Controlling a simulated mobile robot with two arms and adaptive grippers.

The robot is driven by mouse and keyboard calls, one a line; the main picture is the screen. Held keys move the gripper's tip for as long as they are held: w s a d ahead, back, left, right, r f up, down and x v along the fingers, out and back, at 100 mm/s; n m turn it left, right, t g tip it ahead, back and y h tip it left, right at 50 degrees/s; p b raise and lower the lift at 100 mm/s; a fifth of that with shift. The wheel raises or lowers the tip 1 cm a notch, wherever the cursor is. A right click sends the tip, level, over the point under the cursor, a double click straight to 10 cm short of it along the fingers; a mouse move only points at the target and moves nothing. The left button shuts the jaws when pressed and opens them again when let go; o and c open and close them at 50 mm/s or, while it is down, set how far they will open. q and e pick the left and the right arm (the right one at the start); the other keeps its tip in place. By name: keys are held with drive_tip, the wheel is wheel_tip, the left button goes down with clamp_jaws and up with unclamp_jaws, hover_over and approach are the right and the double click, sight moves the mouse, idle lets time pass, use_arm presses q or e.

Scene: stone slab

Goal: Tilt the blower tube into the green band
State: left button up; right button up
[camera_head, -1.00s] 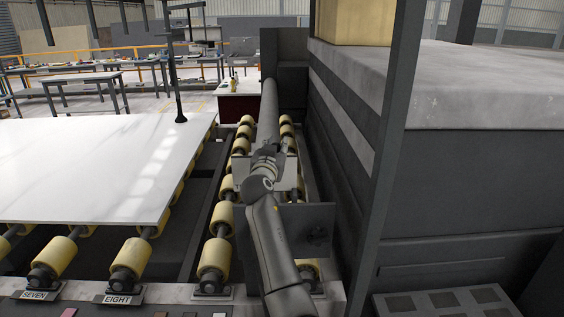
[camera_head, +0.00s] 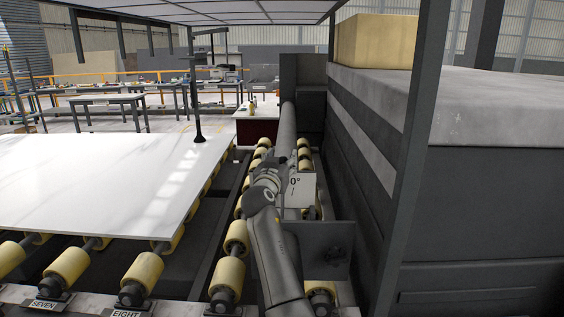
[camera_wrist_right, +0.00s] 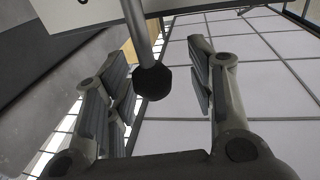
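A long grey tube (camera_head: 288,118), which looks like the blower tube, runs away from me above the rollers in the head view. My right gripper (camera_head: 277,172) lies in line with its near end; the arm hides how they meet. A pale plate (camera_head: 299,192) marked "0°" stands just right of the gripper. In the right wrist view the right gripper (camera_wrist_right: 160,88) has its fingers spread. A black knob (camera_wrist_right: 152,83) on a grey rod shows between them, with gaps on both sides. No green band can be made out. My left gripper is out of view.
A white slab (camera_head: 100,185) lies on yellow rollers (camera_head: 228,272) at the left. A dark machine housing (camera_head: 365,150) with a post (camera_head: 408,160) stands close on the right. A red-sided cabinet (camera_head: 257,130) is at the back.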

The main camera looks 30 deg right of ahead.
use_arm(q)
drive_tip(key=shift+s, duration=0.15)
use_arm(e)
drive_tip(key=shift+s, duration=0.15)
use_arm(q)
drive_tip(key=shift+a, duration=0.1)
use_arm(e)
drive_tip(key=v, duration=0.7)
drive_tip(key=shift+a+f, duration=0.1)
drive_tip(key=shift+a, duration=0.05)
